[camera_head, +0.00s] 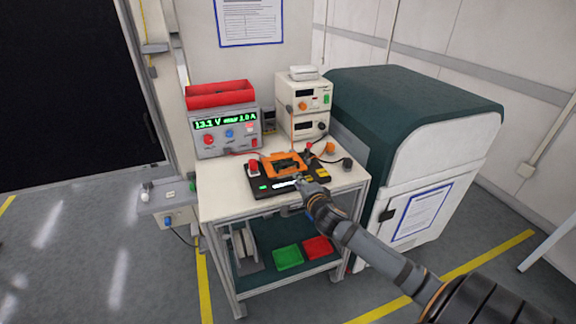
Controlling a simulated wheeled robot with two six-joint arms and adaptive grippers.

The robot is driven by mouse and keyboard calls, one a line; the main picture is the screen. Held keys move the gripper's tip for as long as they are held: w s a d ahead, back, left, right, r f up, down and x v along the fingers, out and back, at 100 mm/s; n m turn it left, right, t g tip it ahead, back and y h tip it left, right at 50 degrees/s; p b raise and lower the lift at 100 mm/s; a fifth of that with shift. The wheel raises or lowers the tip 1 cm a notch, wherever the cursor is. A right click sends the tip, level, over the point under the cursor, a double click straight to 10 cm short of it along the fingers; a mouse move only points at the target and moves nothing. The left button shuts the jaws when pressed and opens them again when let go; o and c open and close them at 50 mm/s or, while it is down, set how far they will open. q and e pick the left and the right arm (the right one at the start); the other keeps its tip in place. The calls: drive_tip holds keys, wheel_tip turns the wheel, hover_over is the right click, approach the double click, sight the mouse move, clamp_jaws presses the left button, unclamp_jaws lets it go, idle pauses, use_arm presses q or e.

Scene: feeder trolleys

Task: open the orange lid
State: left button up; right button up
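The orange lid (271,168) is part of a black test device (262,188) on the white-topped trolley. The lid looks closed, lying low over the device, with a dark part across its middle. My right gripper (303,183) is at the front right of the device, close to its edge and short of the lid. It is small and dark here, so I cannot tell whether its fingers are open or touch the device. My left gripper is out of view.
A power supply (226,133) with a red bin (219,94) on top stands at the back left. Stacked cream instruments (303,104) stand at the back right. Cables lie around the device. Green (288,258) and red (318,247) trays are on the lower shelf. A large cabinet (415,150) bounds the right side.

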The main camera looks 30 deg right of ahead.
sight(288, 164)
drive_tip(key=shift+m+t, duration=0.4)
drive_tip(key=x, duration=0.3)
drive_tip(key=p+x, duration=0.1)
drive_tip(key=x, duration=0.3)
drive_tip(key=r+x, duration=0.1)
drive_tip(key=x, duration=0.3)
drive_tip(key=shift+w+d+r, duration=0.1)
drive_tip(key=shift+w, duration=0.1)
drive_tip(key=shift+c, duration=0.2)
clamp_jaws()
